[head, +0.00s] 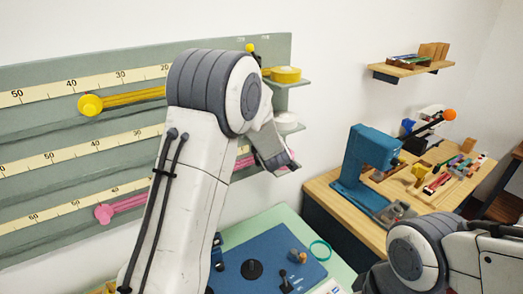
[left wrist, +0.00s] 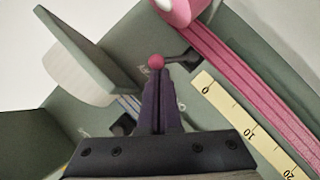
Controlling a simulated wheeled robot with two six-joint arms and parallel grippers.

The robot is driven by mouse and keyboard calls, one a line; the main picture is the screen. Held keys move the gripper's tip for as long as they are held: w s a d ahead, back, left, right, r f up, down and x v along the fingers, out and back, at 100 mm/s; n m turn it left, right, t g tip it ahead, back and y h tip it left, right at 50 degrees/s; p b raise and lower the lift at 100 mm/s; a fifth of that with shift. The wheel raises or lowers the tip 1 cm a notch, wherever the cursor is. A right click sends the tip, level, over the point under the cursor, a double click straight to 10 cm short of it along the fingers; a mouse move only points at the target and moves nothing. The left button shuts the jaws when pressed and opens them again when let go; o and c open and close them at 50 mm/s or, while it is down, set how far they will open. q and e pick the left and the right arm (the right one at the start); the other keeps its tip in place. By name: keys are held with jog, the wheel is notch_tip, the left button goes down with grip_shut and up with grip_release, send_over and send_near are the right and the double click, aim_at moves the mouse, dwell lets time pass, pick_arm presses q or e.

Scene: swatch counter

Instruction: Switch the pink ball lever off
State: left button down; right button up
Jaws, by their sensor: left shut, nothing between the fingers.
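In the left wrist view, the small pink ball (left wrist: 156,62) sits on a thin dark stem that runs right to a dark base on the grey-green board (left wrist: 215,75). My left gripper (left wrist: 158,76) is shut and empty. Its fingertips are right at the ball in that view; I cannot tell whether they touch it. In the head view, my left arm reaches up in front of the board and hides the ball lever. The fingertips are not clear there. My right arm shows at the lower right, with its gripper out of view.
A pink strap with a rounded end (left wrist: 178,8) and a numbered scale (left wrist: 250,130) lie close to the lever. A small shelf (left wrist: 95,55) juts out at left. A blue machine (head: 365,160) stands on the wooden bench.

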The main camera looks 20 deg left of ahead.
pick_arm(q)
jog(key=shift+d+r+p, duration=0.2)
jog(key=shift+r+p, duration=0.35)
jog(key=shift+r, duration=0.35)
pick_arm(e)
jog(key=shift+d+r, duration=0.1)
jog(key=shift+r, duration=0.5)
pick_arm(q)
jog(key=r+v, duration=0.1)
jog(key=v, duration=1.2)
jog(key=shift+d+b, duration=0.3)
jog(key=shift+d, duration=0.2)
pick_arm(e)
jog(key=shift+s+d+f, duration=0.1)
jog(key=shift+s+f, duration=0.2)
jog(key=shift+s, duration=0.2)
pick_arm(q)
jog(key=shift+r, duration=0.15)
